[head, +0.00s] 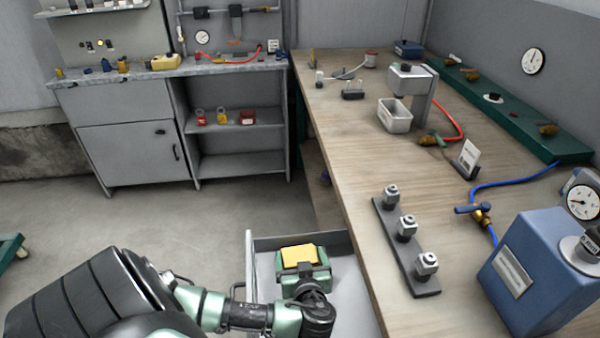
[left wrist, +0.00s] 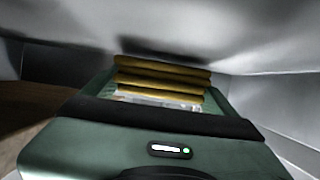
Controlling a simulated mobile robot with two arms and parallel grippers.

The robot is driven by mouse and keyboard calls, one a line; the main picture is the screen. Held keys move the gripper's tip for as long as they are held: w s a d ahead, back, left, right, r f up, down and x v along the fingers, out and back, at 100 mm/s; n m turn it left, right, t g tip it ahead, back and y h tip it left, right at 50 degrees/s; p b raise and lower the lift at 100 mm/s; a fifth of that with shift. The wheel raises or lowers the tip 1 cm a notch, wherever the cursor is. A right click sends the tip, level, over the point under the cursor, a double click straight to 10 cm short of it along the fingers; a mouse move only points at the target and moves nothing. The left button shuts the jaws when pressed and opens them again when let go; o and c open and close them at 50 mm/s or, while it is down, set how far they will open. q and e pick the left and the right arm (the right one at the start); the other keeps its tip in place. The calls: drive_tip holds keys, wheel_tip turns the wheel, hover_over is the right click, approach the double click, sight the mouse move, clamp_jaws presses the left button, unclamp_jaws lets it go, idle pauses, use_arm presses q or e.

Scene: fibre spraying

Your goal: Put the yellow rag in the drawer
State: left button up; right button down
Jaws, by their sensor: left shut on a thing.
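The yellow rag (head: 299,255) is a folded bundle held at the end of my left gripper (head: 302,268). In the left wrist view the rag (left wrist: 162,80) shows as stacked yellow folds at the gripper's tip, with pale wall behind it. My left gripper is shut on it. The open grey drawer (head: 349,285) is at the bottom middle of the head view, beside the workbench. The gripper and rag are over or inside the drawer; whether the rag touches its floor cannot be told. My right gripper is not in view.
The wooden workbench (head: 345,130) runs along the right of the drawer. On it are a rail with several grey fittings (head: 405,228) and a blue box with a gauge (head: 535,270). A grey cabinet (head: 130,130) stands at the back left. The floor (head: 190,225) between is clear.

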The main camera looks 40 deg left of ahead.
use_arm(q)
drive_tip(key=shift+f, duration=0.35)
drive_tip(key=shift+f, duration=0.2)
drive_tip(key=o, duration=1.1)
drive_tip(key=shift+r, duration=0.25)
drive_tip(key=shift+s+d, duration=0.2)
drive_tip(key=shift+d, duration=0.1)
drive_tip(key=v, duration=0.6)
drive_tip(key=shift+s+d+r+b, duration=0.25)
drive_tip(key=shift+r+b, duration=0.05)
drive_tip(key=shift+b, duration=0.1)
